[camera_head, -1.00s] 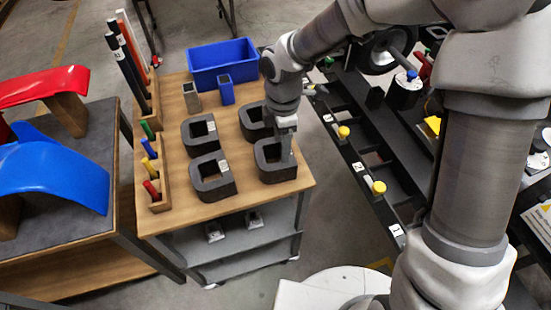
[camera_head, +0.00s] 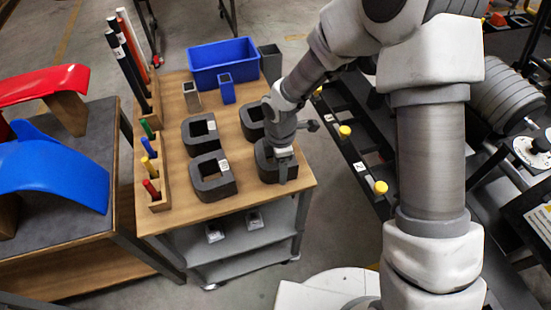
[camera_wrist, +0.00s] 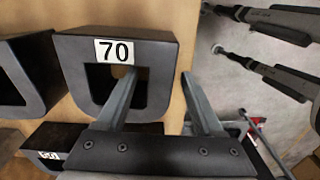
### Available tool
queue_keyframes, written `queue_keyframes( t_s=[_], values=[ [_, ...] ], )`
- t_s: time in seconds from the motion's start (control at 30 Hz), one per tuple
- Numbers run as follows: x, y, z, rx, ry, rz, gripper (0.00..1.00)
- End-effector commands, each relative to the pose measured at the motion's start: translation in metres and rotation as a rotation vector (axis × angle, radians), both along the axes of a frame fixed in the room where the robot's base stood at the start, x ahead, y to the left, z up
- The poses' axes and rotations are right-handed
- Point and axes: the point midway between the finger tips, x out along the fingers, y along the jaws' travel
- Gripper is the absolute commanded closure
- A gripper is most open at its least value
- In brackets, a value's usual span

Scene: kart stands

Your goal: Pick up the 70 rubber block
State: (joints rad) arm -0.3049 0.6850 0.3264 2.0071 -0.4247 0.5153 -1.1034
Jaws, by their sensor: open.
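The 70 rubber block (camera_wrist: 160,95) is dark grey, with a square opening and a white label reading 70, in the wrist view. It appears to be the front-right block (camera_head: 267,172) on the wooden cart top in the head view, partly hidden by my gripper (camera_head: 284,178). My gripper is open, and its two fingers also show in the wrist view (camera_wrist: 158,76). The left finger overlaps the block's opening, and the right finger is just outside its right side. The right wall appears between them, and I cannot tell how deep the fingertips reach.
Other dark blocks (camera_head: 212,183) stand close by on the cart top (camera_head: 237,205). A blue bin (camera_head: 222,58) and small upright containers (camera_head: 227,95) are behind. A rack with coloured rods (camera_head: 155,185) lines the left edge. A black rack (camera_head: 350,150) is at right.

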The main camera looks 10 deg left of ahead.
Motion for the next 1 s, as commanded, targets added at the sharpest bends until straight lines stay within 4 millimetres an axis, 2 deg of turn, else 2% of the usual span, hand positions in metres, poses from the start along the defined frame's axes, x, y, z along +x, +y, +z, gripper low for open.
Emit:
queue_keyframes(
  t_s=[0.07, 0.43, 0.47, 1.0],
  values=[
    [0.0001, 0.0002, 0.0004, 0.0, -0.001, 0.0, 0.31],
    [0.0001, 0.0003, 0.0007, 0.0, -0.001, 0.001, 0.98],
    [0.0001, 0.0003, 0.0007, 0.0, -0.001, 0.001, 1.0],
    [0.0001, 0.0004, 0.0009, 0.0, -0.001, 0.001, 1.0]
  ],
)
